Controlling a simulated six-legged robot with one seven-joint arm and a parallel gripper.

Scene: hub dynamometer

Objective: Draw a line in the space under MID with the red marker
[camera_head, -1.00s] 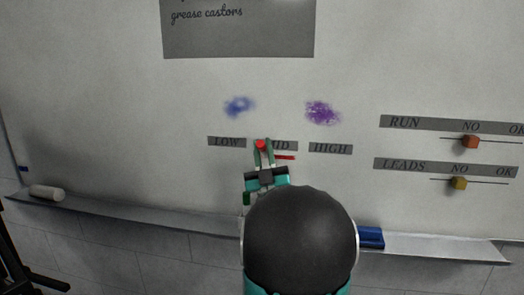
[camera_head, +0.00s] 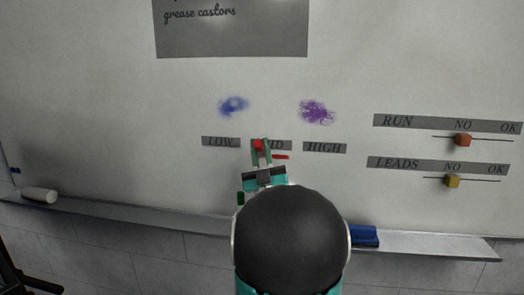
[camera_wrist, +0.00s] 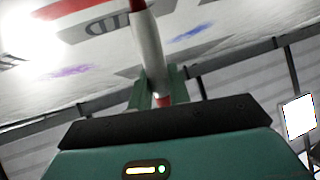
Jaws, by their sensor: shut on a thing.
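My gripper (camera_head: 261,155) is in front of the whiteboard at the MID label (camera_head: 284,146) and covers part of it. It is shut on the red marker (camera_head: 258,145), whose red end shows between the fingers. In the wrist view the marker (camera_wrist: 149,48) is a white barrel with red at both ends, running up out of the picture. A short red line (camera_head: 281,157) lies under the right part of MID, and a red stroke (camera_wrist: 70,8) shows in the wrist view. Whether the marker tip touches the board is hidden.
LOW (camera_head: 220,142) and HIGH (camera_head: 325,148) labels flank MID. Blue (camera_head: 233,105) and purple (camera_head: 317,111) scribbles are above. The tray ledge (camera_head: 420,244) below holds a white cylinder (camera_head: 39,195) and a blue block (camera_head: 364,236). RUN and LEADS sliders are at right.

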